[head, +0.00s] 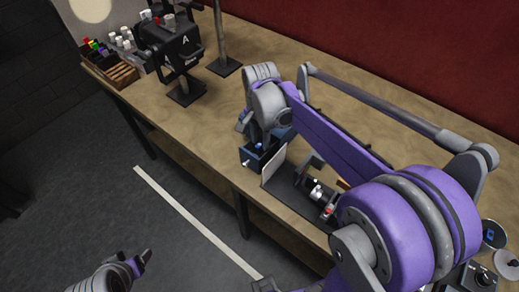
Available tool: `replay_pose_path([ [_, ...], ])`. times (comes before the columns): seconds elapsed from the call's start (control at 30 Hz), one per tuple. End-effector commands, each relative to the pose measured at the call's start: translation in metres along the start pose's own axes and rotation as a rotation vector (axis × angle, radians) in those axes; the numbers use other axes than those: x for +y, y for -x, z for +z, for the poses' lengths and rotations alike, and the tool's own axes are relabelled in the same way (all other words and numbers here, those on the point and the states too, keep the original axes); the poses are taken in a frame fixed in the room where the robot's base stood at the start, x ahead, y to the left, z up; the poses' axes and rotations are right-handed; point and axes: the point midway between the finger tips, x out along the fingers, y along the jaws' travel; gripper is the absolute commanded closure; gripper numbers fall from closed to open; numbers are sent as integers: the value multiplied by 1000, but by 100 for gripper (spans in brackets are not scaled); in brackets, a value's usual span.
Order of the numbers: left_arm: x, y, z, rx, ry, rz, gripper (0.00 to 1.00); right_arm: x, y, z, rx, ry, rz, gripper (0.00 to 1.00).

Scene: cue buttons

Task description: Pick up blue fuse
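A small bright blue piece (258,146), possibly the blue fuse, shows at the dark blue box (250,158) near the table's front edge. It is too small to identify surely. My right gripper (263,136) points down right over this box, close to the blue piece. My wrist and arm hide much of the gripper, so its opening and any contact are unclear. My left gripper (143,261) is low at the bottom left, away from the table, with nothing visible in it.
A wooden crate (122,74) with coloured pieces and several white cylinders (124,39) stand at the table's far left. A black device marked A (178,52) and a post on a base (224,66) stand nearby. A dark tray with parts (315,190) lies right of the box.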

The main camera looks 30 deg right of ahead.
Motion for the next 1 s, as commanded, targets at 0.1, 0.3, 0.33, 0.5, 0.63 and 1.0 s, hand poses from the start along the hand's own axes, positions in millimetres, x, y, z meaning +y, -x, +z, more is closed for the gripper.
replay_pose_path([
  [0.1,0,0,0,0,0,0,29,0,-18,2,0,0,0,62],
  [0.3,0,-1,1,-1,0,0,29,0,-30,2,0,1,0,62],
  [0.33,0,-1,1,-1,0,0,29,0,-31,2,0,1,0,62],
  [0.5,0,0,0,-1,0,0,29,0,-30,2,0,1,0,68],
  [0.63,0,0,0,-1,0,0,29,0,-30,2,0,1,0,91],
  [1.0,0,0,0,-1,0,0,29,0,-30,2,0,1,0,100],
])
